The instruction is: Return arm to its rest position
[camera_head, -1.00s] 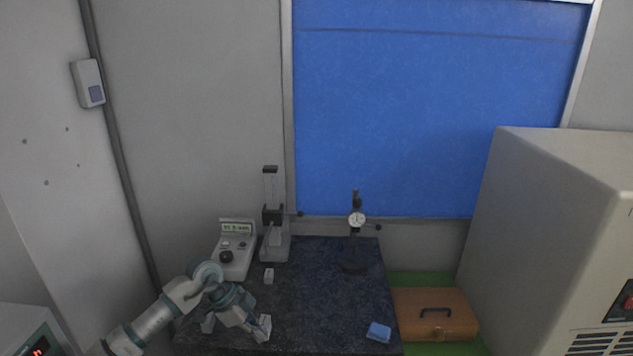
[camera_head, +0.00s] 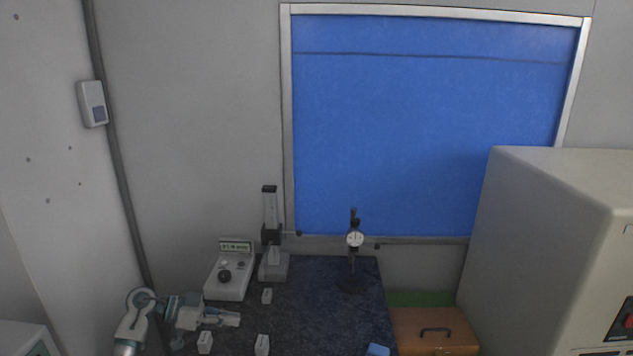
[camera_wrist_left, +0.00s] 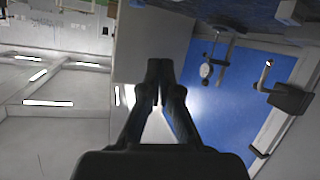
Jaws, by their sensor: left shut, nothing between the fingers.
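My left arm (camera_head: 137,318) comes in from the lower left in the head view. Its left gripper (camera_head: 236,318) points to the right above the left part of the dark granite table (camera_head: 325,310). In the left wrist view the gripper's black fingers (camera_wrist_left: 159,84) are closed together with nothing between them. Small white blocks stand near the gripper: one (camera_head: 204,342) just below it, one (camera_head: 262,345) to the lower right and one (camera_head: 267,296) beyond it. My right gripper is not in view.
A white display unit (camera_head: 228,277) and a height gauge stand (camera_head: 273,266) are behind the gripper. A dial gauge stand (camera_head: 353,262) is farther right. A blue block (camera_head: 378,349) lies at the front. An orange case (camera_head: 435,328) and a large grey cabinet (camera_head: 540,250) stand at the right.

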